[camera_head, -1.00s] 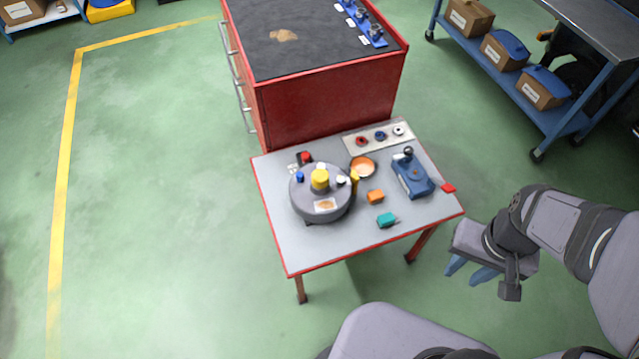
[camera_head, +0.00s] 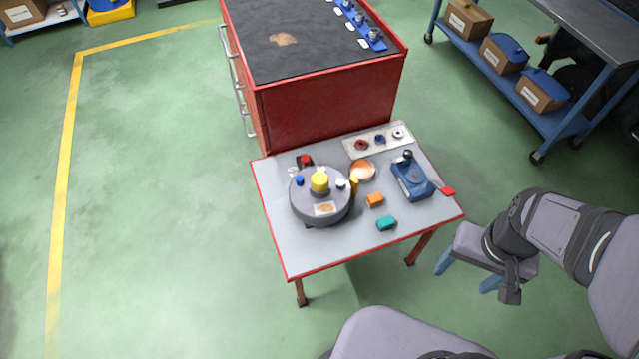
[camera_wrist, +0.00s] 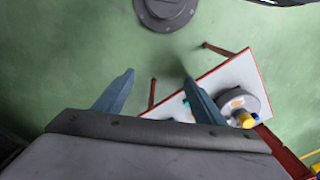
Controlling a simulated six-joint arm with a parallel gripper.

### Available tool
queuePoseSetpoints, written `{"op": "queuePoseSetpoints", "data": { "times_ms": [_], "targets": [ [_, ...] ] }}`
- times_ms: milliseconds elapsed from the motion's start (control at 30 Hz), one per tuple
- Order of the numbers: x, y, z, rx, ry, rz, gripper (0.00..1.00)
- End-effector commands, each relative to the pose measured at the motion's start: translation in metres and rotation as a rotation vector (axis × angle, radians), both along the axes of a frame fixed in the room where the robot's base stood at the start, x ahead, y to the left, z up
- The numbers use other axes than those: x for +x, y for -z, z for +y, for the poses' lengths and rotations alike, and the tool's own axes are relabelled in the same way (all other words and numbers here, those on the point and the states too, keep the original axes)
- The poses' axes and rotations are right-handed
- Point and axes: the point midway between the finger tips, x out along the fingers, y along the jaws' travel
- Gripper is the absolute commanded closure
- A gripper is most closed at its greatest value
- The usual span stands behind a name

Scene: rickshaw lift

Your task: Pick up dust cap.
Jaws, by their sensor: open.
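No part is marked as the dust cap, and I cannot tell for sure which one it is. On the small table (camera_head: 300,256) stands a round grey drum (camera_head: 328,212) with a yellow cap (camera_head: 320,181) on top. Small blue (camera_head: 300,180) and white (camera_head: 340,183) caps show around it. An orange piece (camera_head: 375,200) and a teal piece (camera_head: 386,223) lie to its right. My gripper (camera_head: 467,273) is open and empty, off the table's front right corner. In the wrist view its fingers (camera_wrist: 157,85) are spread, with the drum (camera_wrist: 242,103) beyond the right finger.
An orange dish (camera_head: 362,170) and a plate with several round pieces (camera_head: 358,148) lie behind. A red cabinet (camera_head: 325,110) adjoins the table's back. The floor at left is clear.

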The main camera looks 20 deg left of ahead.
Motion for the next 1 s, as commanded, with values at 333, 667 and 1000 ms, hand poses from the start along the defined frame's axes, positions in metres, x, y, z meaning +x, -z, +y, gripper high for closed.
{"op": "queuePoseSetpoints", "data": {
  "times_ms": [333,667,1000],
  "targets": [
    [-0.001,0.017,0.014,0.000,-0.064,0.004,0.36],
    [-0.036,0.140,0.088,-0.044,-0.448,0.193,0.36],
    [0.035,0.239,0.260,-0.108,-0.883,0.051,0.36]
  ]
}}
